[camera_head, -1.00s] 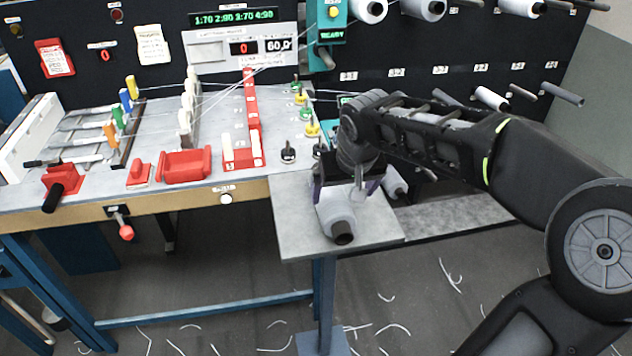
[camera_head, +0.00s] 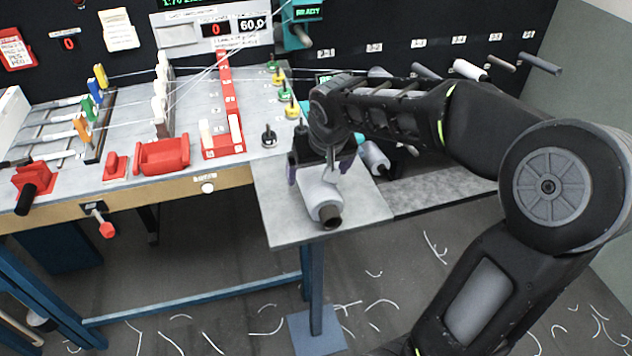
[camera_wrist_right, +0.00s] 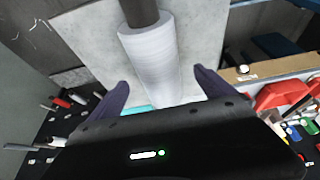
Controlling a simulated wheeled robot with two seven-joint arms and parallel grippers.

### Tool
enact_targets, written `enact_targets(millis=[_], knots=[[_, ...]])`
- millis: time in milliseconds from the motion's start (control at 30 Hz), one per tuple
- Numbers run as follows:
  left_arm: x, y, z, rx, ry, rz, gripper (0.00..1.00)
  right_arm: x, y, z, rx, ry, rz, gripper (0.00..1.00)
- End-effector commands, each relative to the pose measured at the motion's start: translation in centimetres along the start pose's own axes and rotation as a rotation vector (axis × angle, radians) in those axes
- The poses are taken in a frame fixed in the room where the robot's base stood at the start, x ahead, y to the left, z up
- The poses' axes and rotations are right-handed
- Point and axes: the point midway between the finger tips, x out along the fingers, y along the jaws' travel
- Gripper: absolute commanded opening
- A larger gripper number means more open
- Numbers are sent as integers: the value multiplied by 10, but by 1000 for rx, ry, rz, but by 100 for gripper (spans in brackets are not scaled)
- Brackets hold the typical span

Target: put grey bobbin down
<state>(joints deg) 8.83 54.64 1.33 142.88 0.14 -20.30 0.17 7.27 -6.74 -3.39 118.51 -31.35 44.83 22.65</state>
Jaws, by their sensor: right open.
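The grey bobbin (camera_head: 320,194) lies on its side on the small grey side table (camera_head: 272,205), its dark core end toward the front edge. My right gripper (camera_head: 318,170) is above the back end of the bobbin. In the right wrist view the bobbin (camera_wrist_right: 152,60) lies between and just beyond the two open purple fingertips (camera_wrist_right: 160,82), with a gap on both sides. The bobbin appears to rest on the table surface. My left gripper is not in view.
A second bobbin (camera_head: 375,158) is behind my gripper on a lower shelf (camera_head: 445,190). The loom table with a red cradle (camera_head: 163,155) and red post (camera_head: 229,100) is to the left. Pegs line the dark back wall. Thread scraps litter the floor.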

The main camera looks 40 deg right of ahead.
Motion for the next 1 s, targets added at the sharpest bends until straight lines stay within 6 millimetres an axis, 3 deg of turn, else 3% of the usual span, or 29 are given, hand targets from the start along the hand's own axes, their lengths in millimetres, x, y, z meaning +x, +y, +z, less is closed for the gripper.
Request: enact_targets(millis=[233, 567, 1000], knots=[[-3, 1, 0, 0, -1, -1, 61, 7, 1, 1, 0, -3, 1, 93], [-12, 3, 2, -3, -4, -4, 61, 49, 2, 4, 0, -3, 0, 93], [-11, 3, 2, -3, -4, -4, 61, 52, 2, 4, 0, 0, 0, 93]])
